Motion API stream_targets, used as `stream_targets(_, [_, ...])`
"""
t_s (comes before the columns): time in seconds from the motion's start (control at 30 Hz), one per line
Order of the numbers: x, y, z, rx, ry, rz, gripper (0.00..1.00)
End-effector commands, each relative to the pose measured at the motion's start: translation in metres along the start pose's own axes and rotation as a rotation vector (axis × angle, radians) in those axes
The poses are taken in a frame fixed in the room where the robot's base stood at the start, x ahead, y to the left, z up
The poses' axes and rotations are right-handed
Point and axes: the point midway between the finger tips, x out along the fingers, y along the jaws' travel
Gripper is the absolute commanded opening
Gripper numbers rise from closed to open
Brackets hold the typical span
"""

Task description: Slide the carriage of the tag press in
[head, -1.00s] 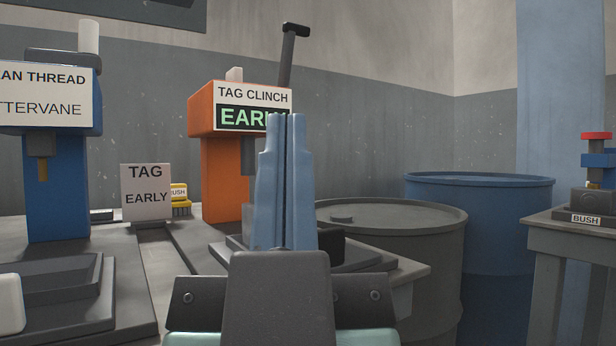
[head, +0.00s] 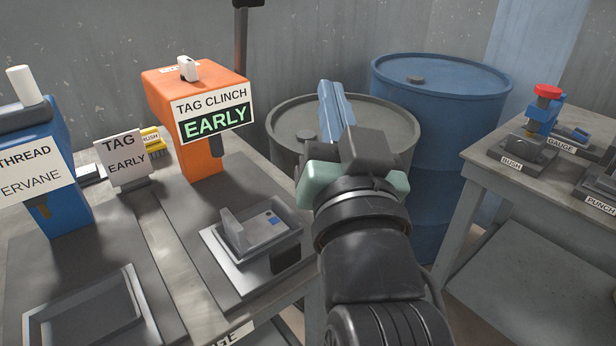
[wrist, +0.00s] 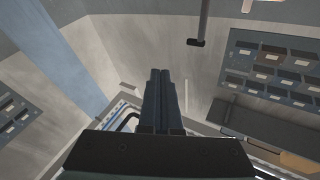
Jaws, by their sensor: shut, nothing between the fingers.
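The tag press (head: 200,110) is orange, with a "TAG CLINCH" sign and a green "EARLY" display, in the head view left of centre. Its carriage (head: 262,234) is a grey tray-like block with an upright plate and a small blue square, low in front of the orange column. A black block (head: 286,260) is at its near right side. My gripper (head: 334,88) is shut and empty, raised right of the press, with the grey drum behind it. In the wrist view my closed fingers (wrist: 160,75) point toward a wall, and the press cannot be identified there.
A blue press (head: 55,165) and a "TAG EARLY" sign (head: 122,158) stand left. A grey drum (head: 385,125) and a blue drum (head: 440,85) stand behind my arm. A side table (head: 480,180) is on the right. Air above the carriage is clear.

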Motion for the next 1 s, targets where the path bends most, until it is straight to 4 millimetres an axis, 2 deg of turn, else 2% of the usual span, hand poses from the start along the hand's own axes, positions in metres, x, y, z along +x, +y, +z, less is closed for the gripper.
stream_targets(0.03, [0.007, 0.008, -0.001, 0.048, -0.081, 0.016, 0.00])
stream_targets(0.1, [0.008, 0.022, 0.018, 0.122, -0.188, 0.035, 0.00])
stream_targets(0.23, [-0.003, 0.043, 0.050, 0.271, -0.376, 0.072, 0.00])
stream_targets(0.37, [-0.027, 0.059, 0.075, 0.435, -0.548, 0.115, 0.00])
stream_targets(0.5, [-0.063, 0.068, 0.093, 0.626, -0.711, 0.161, 0.00])
stream_targets(0.63, [-0.103, 0.068, 0.100, 0.811, -0.839, 0.202, 0.00])
stream_targets(0.8, [-0.147, 0.062, 0.100, 1.013, -0.947, 0.238, 0.00])
stream_targets(1.0, [-0.173, 0.057, 0.100, 1.125, -0.995, 0.250, 0.00])
